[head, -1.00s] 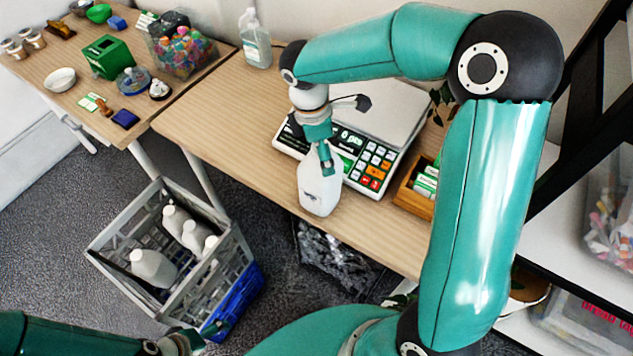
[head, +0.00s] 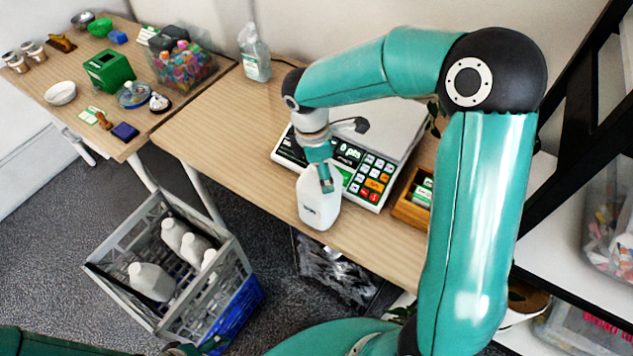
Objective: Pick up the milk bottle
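A white milk bottle (head: 318,210) stands upright near the front edge of the wooden desk, in front of the scale. My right gripper (head: 326,184) points down at the bottle's top from above. One finger shows in front of the bottle's neck and shoulder. The gripper hides the bottle's top, and I cannot tell whether the fingers are closed on it. Several more white bottles (head: 151,281) are in a grey and blue crate (head: 240,262) on the floor. My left gripper (head: 212,345) is low beside the crate, mostly cut off by the frame's bottom edge.
The scale (head: 290,152) with its keypad is just behind the bottle. A wooden box (head: 408,212) stands right of it and a clear pump bottle (head: 254,55) at the back. The desk (head: 215,125) is clear left of the scale.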

